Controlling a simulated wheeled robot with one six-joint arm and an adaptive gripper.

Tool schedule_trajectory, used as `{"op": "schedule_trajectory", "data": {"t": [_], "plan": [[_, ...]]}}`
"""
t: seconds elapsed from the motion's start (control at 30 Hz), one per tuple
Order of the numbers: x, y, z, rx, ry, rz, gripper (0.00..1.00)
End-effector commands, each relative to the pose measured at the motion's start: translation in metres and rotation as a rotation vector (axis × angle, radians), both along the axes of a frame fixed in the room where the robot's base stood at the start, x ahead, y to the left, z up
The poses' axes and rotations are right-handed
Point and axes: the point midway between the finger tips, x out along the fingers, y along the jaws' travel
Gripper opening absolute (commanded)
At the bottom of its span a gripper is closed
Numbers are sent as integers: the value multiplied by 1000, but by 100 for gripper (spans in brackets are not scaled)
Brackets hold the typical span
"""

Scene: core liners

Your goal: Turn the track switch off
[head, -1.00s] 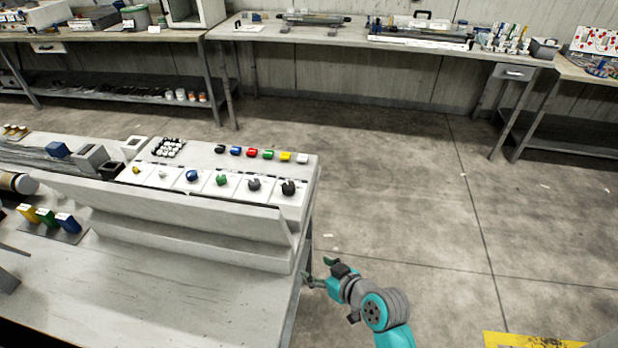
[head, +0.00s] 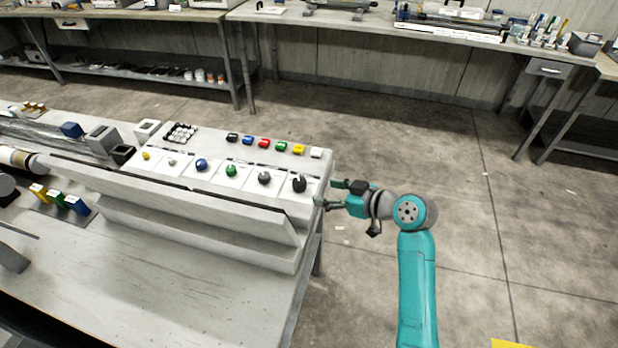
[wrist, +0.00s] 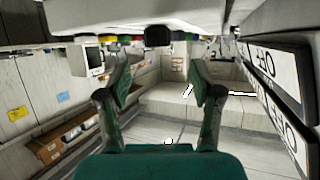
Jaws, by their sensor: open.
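A sloped control panel (head: 215,215) stands on the bench. Its front row has a yellow knob (head: 146,156), a white knob (head: 171,162), a blue knob (head: 201,165), a green knob (head: 230,170), a grey knob (head: 264,177) and a black knob (head: 299,184). I cannot read which is the track switch. My gripper (head: 328,193) is open and empty just right of the black knob, by the panel's right end. In the wrist view, the fingers (wrist: 160,82) are spread, with a dark knob (wrist: 158,36) above and between them. Labels reading OFF (wrist: 268,65) show upside down at right.
A back row of small coloured switches, including a red one (head: 264,144), runs behind the knobs. Yellow, green and blue blocks (head: 57,199) stand at left. A long workbench (head: 370,27) stands along the wall.

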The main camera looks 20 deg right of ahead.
Motion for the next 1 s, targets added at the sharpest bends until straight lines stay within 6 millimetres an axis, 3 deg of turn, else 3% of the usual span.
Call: {"op": "schedule_trajectory", "data": {"t": [0.17, 0.7, 1.0], "plan": [[8, 3, 5, -4, -10, 23, 65], [72, 45, -27, -4, -8, 23, 65], [88, 54, -35, -4, -8, 21, 65]]}}
